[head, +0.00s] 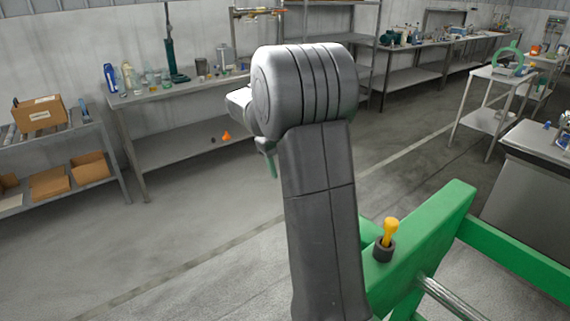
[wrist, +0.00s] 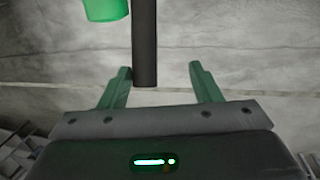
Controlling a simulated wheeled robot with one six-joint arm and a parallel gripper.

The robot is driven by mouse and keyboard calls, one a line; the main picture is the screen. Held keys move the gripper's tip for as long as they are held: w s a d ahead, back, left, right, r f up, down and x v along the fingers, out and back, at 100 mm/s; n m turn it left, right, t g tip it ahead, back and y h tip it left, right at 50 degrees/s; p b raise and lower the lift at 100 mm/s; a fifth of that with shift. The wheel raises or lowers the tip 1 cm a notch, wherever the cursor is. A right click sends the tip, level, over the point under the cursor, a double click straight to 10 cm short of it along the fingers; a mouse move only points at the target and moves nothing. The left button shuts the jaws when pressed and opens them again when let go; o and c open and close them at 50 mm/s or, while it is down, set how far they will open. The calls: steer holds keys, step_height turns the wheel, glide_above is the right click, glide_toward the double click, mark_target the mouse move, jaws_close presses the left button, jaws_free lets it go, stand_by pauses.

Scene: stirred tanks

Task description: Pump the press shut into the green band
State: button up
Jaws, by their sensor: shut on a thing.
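In the wrist view a dark bar (wrist: 145,45) runs down between the two green fingers of my gripper (wrist: 160,85). A green cylinder (wrist: 106,8) shows beside the bar at the top edge. In the head view a green frame (head: 440,225) stands at the right, with a yellow-topped pin (head: 390,232) in a dark collar. My arm hides most of my gripper and what it holds there. No gauge or green band is visible.
A steel bench (head: 175,92) with bottles stands at the back left, near a shelf with cardboard boxes (head: 50,182). More benches line the back right, and a grey cabinet (head: 535,165) stands at the right. The floor at left front is clear.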

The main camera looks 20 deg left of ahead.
steer(key=s+d+r+p, duration=0.1)
steer(key=s+r+p, duration=0.2)
steer(key=r, duration=0.4)
steer(key=s+d+r+p, duration=0.2)
steer(key=s+r+p, duration=0.1)
steer(key=r+p, duration=0.3)
steer(key=shift+r, duration=0.55)
stand_by(0.5)
steer(key=shift+d+p, duration=0.1)
steer(key=shift+p, duration=0.3)
stand_by(0.3)
